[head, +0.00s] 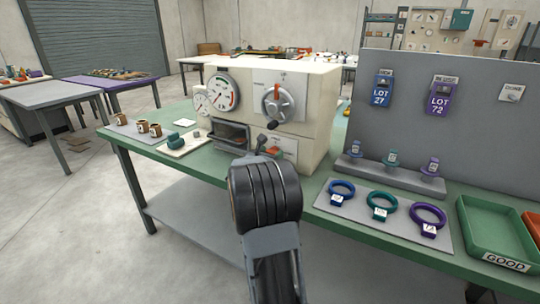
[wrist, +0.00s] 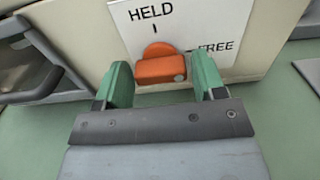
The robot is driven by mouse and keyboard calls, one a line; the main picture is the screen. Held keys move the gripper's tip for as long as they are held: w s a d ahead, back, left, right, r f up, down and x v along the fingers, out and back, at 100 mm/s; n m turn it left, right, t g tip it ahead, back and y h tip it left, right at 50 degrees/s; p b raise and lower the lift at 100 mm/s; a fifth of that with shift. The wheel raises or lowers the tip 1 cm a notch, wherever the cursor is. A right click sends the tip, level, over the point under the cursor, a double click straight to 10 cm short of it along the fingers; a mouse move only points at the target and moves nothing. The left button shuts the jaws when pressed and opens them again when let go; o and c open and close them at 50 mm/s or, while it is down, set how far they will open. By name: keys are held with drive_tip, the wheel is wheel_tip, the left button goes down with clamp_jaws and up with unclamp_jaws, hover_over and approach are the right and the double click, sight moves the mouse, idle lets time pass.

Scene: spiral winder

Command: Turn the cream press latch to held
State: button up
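The latch (wrist: 160,68) is an orange block with a rounded hub, on a white plate (wrist: 215,22) at the front of the cream press (head: 318,100). The plate reads HELD above the latch and FREE to its right. Which mark the latch points to is hard to tell from this steep angle. My gripper (wrist: 162,70) is open, its two green fingers to the left and right of the latch with gaps on both sides. In the head view, my arm hides most of the gripper and part of the plate.
A dark handle (wrist: 40,60) of the press stands left of my gripper. Rings lie on a grey mat (head: 345,207) to the right, beside a green GOOD tray (head: 505,262). Cups stand at left.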

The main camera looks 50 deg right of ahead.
drive_tip(key=c, duration=0.6)
drive_tip(key=shift+f+n+b, duration=0.1)
drive_tip(key=shift+n+b, duration=0.2)
drive_tip(key=shift+b, duration=0.1)
drive_tip(key=shift+n+b, duration=0.85)
drive_tip(key=shift+n, duration=0.25)
drive_tip(key=n+b, duration=0.1)
drive_tip(key=n, duration=0.2)
drive_tip(key=shift+w+n, duration=0.1)
drive_tip(key=shift+n, duration=0.2)
drive_tip(key=n, duration=0.5)
drive_tip(key=shift+n, duration=0.3)
drive_tip(key=n+p, duration=0.1)
drive_tip(key=n, duration=0.4)
drive_tip(key=shift+w+n, duration=0.1)
drive_tip(key=shift+n, duration=0.2)
drive_tip(key=shift+f+n+p, duration=0.1)
drive_tip(key=shift+n+p, duration=0.2)
